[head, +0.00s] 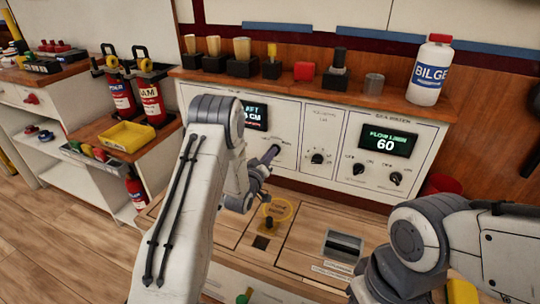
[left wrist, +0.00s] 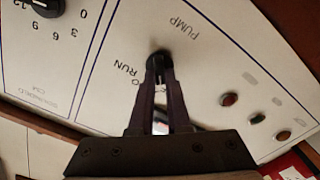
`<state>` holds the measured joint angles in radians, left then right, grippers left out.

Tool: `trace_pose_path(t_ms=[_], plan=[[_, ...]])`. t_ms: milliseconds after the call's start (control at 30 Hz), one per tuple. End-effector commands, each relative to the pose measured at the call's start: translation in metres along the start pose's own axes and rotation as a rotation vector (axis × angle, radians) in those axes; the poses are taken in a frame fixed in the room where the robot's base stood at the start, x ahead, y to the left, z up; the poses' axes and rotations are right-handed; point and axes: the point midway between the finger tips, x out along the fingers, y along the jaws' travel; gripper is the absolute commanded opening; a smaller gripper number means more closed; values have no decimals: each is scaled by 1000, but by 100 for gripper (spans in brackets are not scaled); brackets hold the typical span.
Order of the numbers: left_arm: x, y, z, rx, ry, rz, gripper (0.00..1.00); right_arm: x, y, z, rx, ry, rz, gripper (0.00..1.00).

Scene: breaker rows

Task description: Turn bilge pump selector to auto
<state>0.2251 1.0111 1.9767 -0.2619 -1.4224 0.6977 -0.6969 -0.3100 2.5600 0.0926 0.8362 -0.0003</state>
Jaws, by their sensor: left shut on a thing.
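The selector knob (left wrist: 158,61) is small, round and black, on a white panel (left wrist: 108,75) marked PUMP. RUN is printed beside it, and another label is partly hidden by the fingers. My left gripper (left wrist: 159,78) is shut on this knob, with a dark finger on each side. The knob is hidden there. I cannot tell which way its pointer faces. My right arm's gripper is not visible.
To the right are a centre knob (head: 317,158) and a panel with a display reading 60 (head: 387,143) and two knobs. A BILGE bottle (head: 429,72) and brushes stand on the shelf above. A yellow ring handle (head: 277,213) stands on the wooden deck below my gripper.

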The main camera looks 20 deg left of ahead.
Motion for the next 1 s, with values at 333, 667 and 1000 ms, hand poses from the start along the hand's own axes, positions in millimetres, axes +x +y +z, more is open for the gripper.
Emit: trace_pose_path(t_ms=[333,667,1000], plan=[[0,2,1,287,0,2,0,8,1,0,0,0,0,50],[0,4,2,525,-2,2,0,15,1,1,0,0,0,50],[0,5,3,644,-2,3,0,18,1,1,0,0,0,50]])
